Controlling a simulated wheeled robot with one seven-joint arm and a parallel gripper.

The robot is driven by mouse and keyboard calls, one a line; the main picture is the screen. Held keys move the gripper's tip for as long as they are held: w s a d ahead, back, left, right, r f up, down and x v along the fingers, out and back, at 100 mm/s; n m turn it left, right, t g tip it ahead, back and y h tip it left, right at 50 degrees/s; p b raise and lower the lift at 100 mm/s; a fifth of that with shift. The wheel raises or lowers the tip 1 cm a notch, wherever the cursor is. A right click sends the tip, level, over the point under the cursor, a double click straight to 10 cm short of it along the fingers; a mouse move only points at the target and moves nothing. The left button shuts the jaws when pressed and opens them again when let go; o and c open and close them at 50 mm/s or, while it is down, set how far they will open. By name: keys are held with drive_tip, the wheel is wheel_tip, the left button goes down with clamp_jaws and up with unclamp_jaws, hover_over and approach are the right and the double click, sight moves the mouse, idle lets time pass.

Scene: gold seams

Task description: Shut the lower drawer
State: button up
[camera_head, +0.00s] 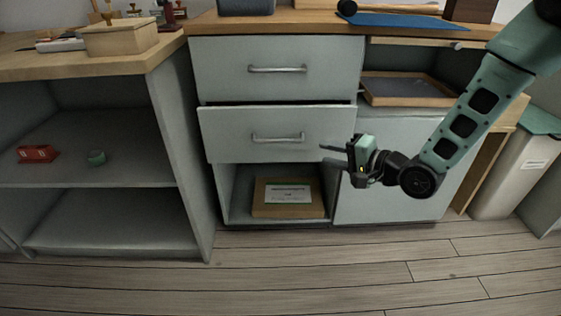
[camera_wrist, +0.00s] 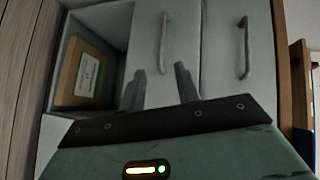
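The lower drawer (camera_head: 230,135) has a pale grey-green front with a metal bar handle (camera_head: 278,139). It stands a little out from the cabinet, with a dark gap along its top edge. The closed-looking upper drawer (camera_head: 225,68) is above it. My gripper (camera_head: 323,153) is in front of the lower drawer's right part, right of the handle. Its fingers are apart and nothing shows between them. In the wrist view the picture is turned sideways; my gripper (camera_wrist: 160,80) points at the lower drawer front (camera_wrist: 183,50), with the handle (camera_wrist: 163,43) ahead. Contact cannot be told.
An open compartment below the drawer holds a cardboard box (camera_head: 287,211) with a label. A shelf unit (camera_head: 100,176) stands at the left. A wooden tray (camera_head: 407,104) sits in the right-hand opening. The floor (camera_head: 330,265) in front is clear.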

sight(282, 141)
drive_tip(key=shift+w+a+f+m+t+y+b, duration=0.15)
drive_tip(key=shift+w+a+f+m+b, duration=0.45)
drive_tip(key=shift+w+a+b, duration=1.05)
drive_tip(key=shift+w+a+f+m+t+y+b, duration=0.15)
drive_tip(key=shift+w+a+f+m+b, duration=0.55)
drive_tip(key=shift+w+a, duration=1.6)
drive_tip(key=shift+w+a+f+m+t+b, duration=0.25)
drive_tip(key=shift+w+a+f+b, duration=0.2)
drive_tip(key=shift+w+a+b, duration=1.3)
drive_tip(key=shift+w+a+p, duration=0.1)
drive_tip(key=shift+w+p, duration=0.2)
drive_tip(key=shift+c, duration=0.2)
clamp_jaws()
